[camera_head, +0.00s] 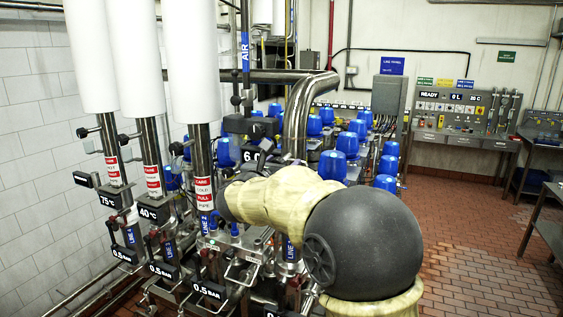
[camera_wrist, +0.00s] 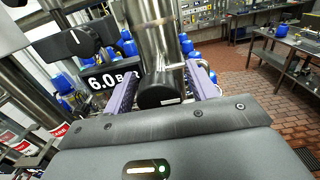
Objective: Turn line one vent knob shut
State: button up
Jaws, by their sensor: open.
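In the wrist view my gripper (camera_wrist: 164,80) is open, with one purple finger on each side of a dark round knob (camera_wrist: 157,90). The knob stands out from a vertical steel pipe (camera_wrist: 155,40). I cannot tell whether either finger touches it, and no label marks it as the line one vent knob. Another black knob (camera_wrist: 75,40) with a white pointer mark is at the upper left, apart from the fingers. In the head view my arm hides the gripper and the dark knob; the steel pipe (camera_head: 297,120) shows behind the arm.
A 6.0 bar display (camera_wrist: 110,80) is left of the fingers; part of it shows in the head view (camera_head: 252,155). Several blue-capped valves (camera_head: 332,165) crowd behind my arm. White-topped pipes (camera_head: 203,165) stand left. A control panel (camera_head: 465,108) is at the back; the brick floor (camera_head: 470,245) is clear.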

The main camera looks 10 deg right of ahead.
jog(key=shift+c, duration=0.3)
jog(key=c, duration=0.9)
jog(key=shift+f+m+b, duration=0.2)
jog(key=shift+m+b, duration=0.3)
jog(key=shift+b, duration=0.7)
jog(key=shift+w+a+r+m+b, duration=0.1)
jog(key=shift+m+b, duration=4.15)
jog(key=shift+b, duration=0.85)
jog(key=shift+a+r+m+b, duration=0.1)
jog(key=shift+m+b, duration=4.15)
jog(key=shift+b, duration=0.8)
